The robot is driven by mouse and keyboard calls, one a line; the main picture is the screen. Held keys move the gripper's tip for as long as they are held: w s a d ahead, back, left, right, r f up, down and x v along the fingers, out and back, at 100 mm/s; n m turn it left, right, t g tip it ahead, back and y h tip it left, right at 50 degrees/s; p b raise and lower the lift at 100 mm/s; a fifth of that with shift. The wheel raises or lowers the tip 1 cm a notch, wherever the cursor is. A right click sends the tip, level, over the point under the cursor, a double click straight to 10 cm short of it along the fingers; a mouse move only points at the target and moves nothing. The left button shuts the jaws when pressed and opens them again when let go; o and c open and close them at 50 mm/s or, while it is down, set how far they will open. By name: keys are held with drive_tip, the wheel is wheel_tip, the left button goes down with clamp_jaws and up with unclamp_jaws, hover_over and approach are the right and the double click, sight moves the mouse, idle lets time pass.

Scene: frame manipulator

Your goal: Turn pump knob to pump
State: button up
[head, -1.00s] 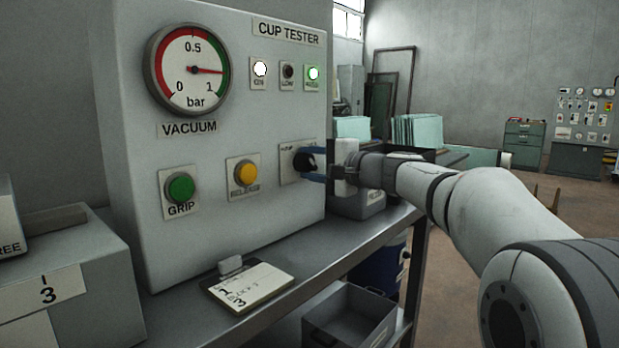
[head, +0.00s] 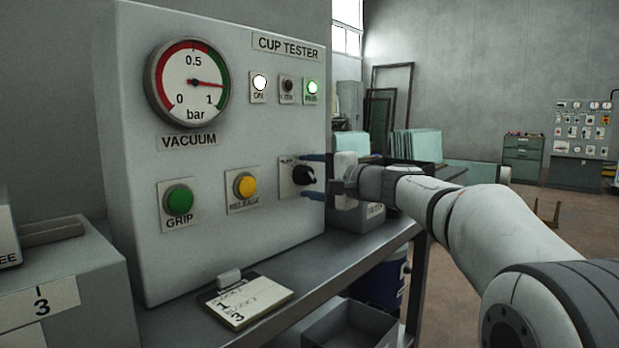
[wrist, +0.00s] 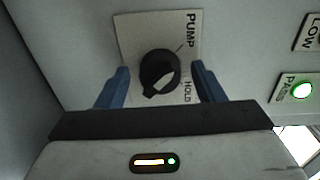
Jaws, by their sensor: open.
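In the wrist view the knob (wrist: 160,74) sits beside the printed words PUMP and HOLD; I cannot tell for sure which one the pointer marks. My gripper (head: 309,175) is open, with one blue finger above the knob and one below it. In the wrist view its fingers (wrist: 160,84) stand to the left and right of the knob, both apart from it.
The CUP TESTER box (head: 135,235) carries a vacuum gauge (head: 188,82) reading near 0.9, a green GRIP button (head: 179,199) and a yellow RELEASE button (head: 244,185). The PASS lamp (head: 312,87) glows green. A note card (head: 245,300) lies on the bench (head: 330,262).

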drive_tip(key=p+v, duration=0.1)
drive_tip(key=v, duration=0.6)
drive_tip(key=shift+s+d, duration=0.25)
drive_tip(key=shift+d, duration=0.1)
drive_tip(key=s+d+n+g+h+p, duration=0.2)
drive_tip(key=s+d+h+p, duration=0.2)
drive_tip(key=s+p, duration=0.6)
drive_tip(key=s+d+n+g+h+p, duration=0.3)
drive_tip(key=s+d+h+p, duration=0.1)
drive_tip(key=s+p, duration=0.6)
drive_tip(key=s+d+n+g+h+p, duration=0.2)
drive_tip(key=s+d+g+h+p, duration=0.1)
drive_tip(key=s+p, duration=0.7)
drive_tip(key=d+h+p, duration=0.1)
drive_tip(key=h+p, duration=0.1)
drive_tip(key=p, duration=0.1)
drive_tip(key=shift+d+h+p, duration=0.2)
drive_tip(key=shift+h+p, duration=0.1)
drive_tip(key=shift+h, duration=0.1)
